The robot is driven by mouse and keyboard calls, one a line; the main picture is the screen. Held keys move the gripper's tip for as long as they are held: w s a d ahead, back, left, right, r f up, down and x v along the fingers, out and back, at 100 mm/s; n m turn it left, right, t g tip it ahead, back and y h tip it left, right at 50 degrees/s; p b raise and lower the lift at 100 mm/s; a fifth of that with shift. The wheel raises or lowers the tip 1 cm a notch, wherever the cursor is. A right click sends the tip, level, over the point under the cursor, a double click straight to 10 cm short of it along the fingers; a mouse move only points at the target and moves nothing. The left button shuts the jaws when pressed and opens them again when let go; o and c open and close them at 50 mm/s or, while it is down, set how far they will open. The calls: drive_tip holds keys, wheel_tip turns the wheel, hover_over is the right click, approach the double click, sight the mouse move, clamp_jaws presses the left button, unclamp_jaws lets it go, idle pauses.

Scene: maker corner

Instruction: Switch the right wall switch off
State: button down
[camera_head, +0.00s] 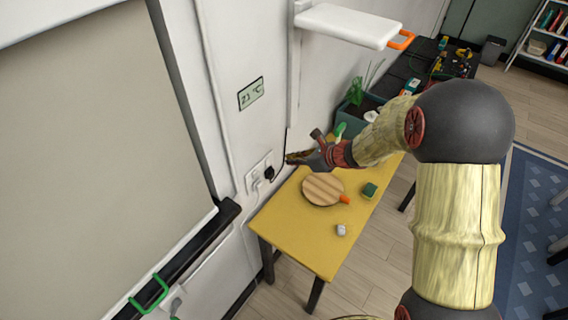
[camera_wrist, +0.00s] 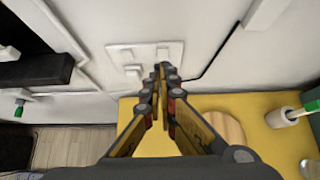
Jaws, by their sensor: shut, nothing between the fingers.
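A white wall plate (camera_head: 252,180) is fixed to the wall above the yellow table; it also shows in the wrist view (camera_wrist: 146,57). In the wrist view it carries small raised white pieces, one at upper left (camera_wrist: 120,55) and one at upper right, a white switch (camera_wrist: 163,51). Whether that switch is on or off I cannot tell. My gripper (camera_wrist: 163,69) is shut and empty, its tips in front of the plate's lower right part, which they hide. In the head view my gripper (camera_head: 290,158) is close to the wall; contact is unclear.
A black plug (camera_head: 269,173) sits at the plate, with a dark cable running up the wall. The yellow table (camera_head: 290,235) below holds a round wooden board (camera_head: 322,189), a green sponge (camera_head: 370,190) and a small white item (camera_head: 341,229). A white shelf (camera_head: 345,24) juts out above.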

drive_tip(key=shift+a+r+v, duration=0.1)
drive_tip(key=shift+r+v, duration=0.05)
drive_tip(key=shift+v, duration=0.65)
drive_tip(key=shift+a+r+v, duration=0.1)
drive_tip(key=shift+r+v, duration=0.05)
drive_tip(key=shift+v, duration=0.7)
drive_tip(key=shift+w, duration=0.1)
